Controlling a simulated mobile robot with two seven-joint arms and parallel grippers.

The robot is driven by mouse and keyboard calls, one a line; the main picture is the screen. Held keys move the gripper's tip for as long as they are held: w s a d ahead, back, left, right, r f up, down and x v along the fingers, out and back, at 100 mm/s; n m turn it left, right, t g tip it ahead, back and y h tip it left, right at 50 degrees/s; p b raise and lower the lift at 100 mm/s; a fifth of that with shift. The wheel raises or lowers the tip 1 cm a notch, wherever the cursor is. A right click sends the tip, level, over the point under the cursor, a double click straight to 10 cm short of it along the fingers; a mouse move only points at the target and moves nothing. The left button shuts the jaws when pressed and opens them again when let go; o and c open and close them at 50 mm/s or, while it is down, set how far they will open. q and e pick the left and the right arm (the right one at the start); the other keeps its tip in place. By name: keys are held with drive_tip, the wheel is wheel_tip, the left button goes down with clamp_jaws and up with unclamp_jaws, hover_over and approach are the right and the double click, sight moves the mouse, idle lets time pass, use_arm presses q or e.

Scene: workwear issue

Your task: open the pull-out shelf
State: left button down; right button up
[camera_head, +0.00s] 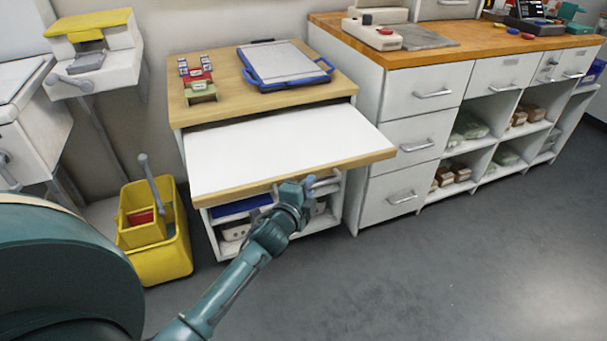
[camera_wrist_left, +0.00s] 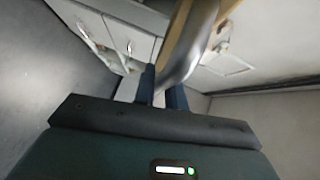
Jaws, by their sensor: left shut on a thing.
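The pull-out shelf (camera_head: 270,145) is a white board with a wooden front edge, and it stands well out from its cabinet under the wooden top. My left gripper (camera_head: 306,186) is at the front edge of the shelf, right of its middle. It is shut on the shelf's grey handle, a curved metal bar (camera_wrist_left: 190,50) that passes between the dark fingers (camera_wrist_left: 160,92) in the left wrist view. In the head view the gripper and wrist hide most of the handle. My right gripper is in neither view.
On the cabinet top (camera_head: 222,72) are a blue-framed tray (camera_head: 285,66) and small red and green items. A yellow mop bucket (camera_head: 165,240) stands on the left. A drawer unit (camera_head: 408,145) stands close on the right. The floor (camera_head: 440,270) at the front right is clear.

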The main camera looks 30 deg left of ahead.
use_arm(q)
drive_tip(key=shift+s+d+p, duration=0.3)
drive_tip(key=shift+s+d, duration=1.5)
drive_tip(key=shift+d, duration=0.25)
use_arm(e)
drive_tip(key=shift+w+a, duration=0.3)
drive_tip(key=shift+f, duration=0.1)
use_arm(q)
drive_tip(key=c, duration=1.5)
unclamp_jaws()
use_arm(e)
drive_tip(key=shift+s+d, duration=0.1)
use_arm(q)
drive_tip(key=shift+o, duration=0.2)
drive_tip(key=s+r, duration=0.2)
drive_tip(key=s, duration=1.1)
drive_tip(key=shift+d+p, duration=0.4)
drive_tip(key=shift+p, duration=0.05)
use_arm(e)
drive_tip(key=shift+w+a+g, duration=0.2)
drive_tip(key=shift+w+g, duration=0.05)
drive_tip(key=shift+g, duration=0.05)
use_arm(q)
drive_tip(key=shift+f, duration=0.1)
